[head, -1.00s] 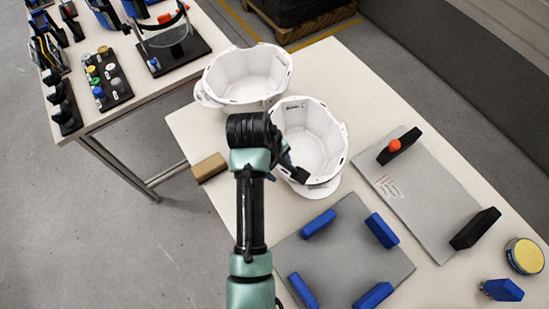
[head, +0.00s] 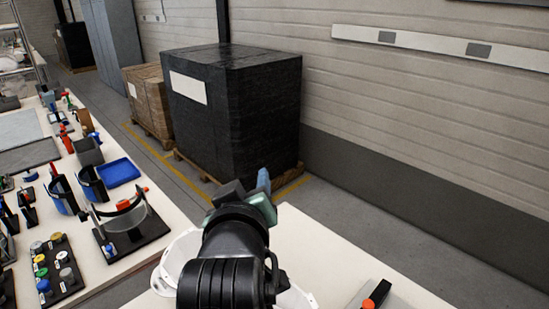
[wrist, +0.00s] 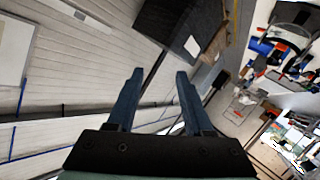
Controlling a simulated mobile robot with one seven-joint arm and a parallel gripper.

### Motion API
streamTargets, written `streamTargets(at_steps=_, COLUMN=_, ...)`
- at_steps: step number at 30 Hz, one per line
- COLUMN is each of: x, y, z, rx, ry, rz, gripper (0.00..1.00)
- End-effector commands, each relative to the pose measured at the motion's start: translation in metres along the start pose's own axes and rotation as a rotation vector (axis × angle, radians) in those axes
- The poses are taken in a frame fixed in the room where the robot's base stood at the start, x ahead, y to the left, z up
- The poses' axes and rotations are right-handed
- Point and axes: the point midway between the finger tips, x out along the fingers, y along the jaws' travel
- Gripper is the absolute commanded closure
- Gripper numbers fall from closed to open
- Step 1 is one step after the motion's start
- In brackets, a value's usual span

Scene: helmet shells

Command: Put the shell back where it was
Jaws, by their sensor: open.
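White helmet shell parts show at the bottom of the head view, left of my arm (head: 178,258) and right of it (head: 296,298). My arm covers most of them, so I cannot tell whether both parts belong to one shell. My gripper (head: 262,184) is raised above the table and points away from the camera. In the wrist view my gripper (wrist: 155,80) has its two blue fingers apart with nothing between them. It faces the wall and the room, and no shell shows there.
The white work table (head: 318,245) has a black block (head: 378,292) with an orange knob (head: 368,304). The left table holds a visor stand (head: 128,225), a blue tray (head: 118,172) and a board of coloured caps (head: 55,268). A black wrapped pallet load (head: 235,110) stands behind.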

Motion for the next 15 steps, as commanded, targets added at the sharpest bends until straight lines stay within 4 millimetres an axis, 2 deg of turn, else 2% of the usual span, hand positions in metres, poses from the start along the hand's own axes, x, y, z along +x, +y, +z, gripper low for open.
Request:
streamTargets(at_steps=1, x=-0.018, y=0.028, z=-0.038, rx=0.069, ry=0.139, rz=0.064, gripper=0.48)
streamTargets(at_steps=3, x=-0.049, y=0.061, z=-0.085, rx=0.158, ry=0.326, rz=0.133, gripper=0.48)
streamTargets(at_steps=5, x=-0.081, y=0.086, z=-0.119, rx=0.224, ry=0.481, rz=0.179, gripper=0.48)
streamTargets(at_steps=6, x=-0.104, y=0.100, z=-0.139, rx=0.263, ry=0.580, rz=0.202, gripper=0.48)
streamTargets(at_steps=9, x=-0.158, y=0.125, z=-0.174, rx=0.337, ry=0.792, rz=0.238, gripper=0.48)
streamTargets(at_steps=12, x=-0.198, y=0.139, z=-0.194, rx=0.382, ry=0.941, rz=0.252, gripper=0.48)
streamTargets(at_steps=15, x=-0.222, y=0.146, z=-0.203, rx=0.403, ry=1.022, rz=0.257, gripper=0.48)
